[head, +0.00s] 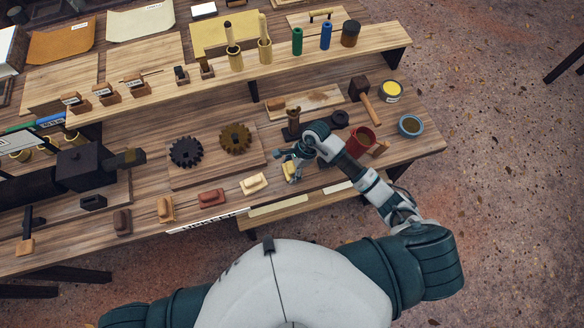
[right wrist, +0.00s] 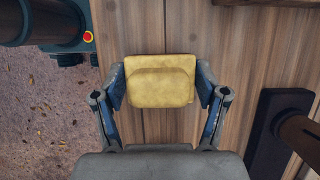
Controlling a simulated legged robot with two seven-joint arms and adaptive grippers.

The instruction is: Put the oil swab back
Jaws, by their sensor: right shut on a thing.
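A yellow block-shaped swab (right wrist: 160,88) with a raised pad sits between the two blue-grey fingers of my right gripper (right wrist: 161,85), which is shut on its sides. In the head view the right gripper (head: 290,160) is over the front of the lower bench, with the yellow swab (head: 289,171) partly hidden under it. I cannot tell whether the swab touches the wood. Similar blocks stand in a row to its left: cream (head: 254,183), red-brown (head: 211,198), tan (head: 166,209) and dark brown (head: 122,222). My left gripper is out of view.
Two gears, a dark one (head: 186,152) and a brown one (head: 235,138), lie on a board behind the row. A brown post (head: 292,124) stands behind the gripper. A red mug (head: 360,141), mallet (head: 366,96) and blue bowl (head: 410,125) are to the right.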

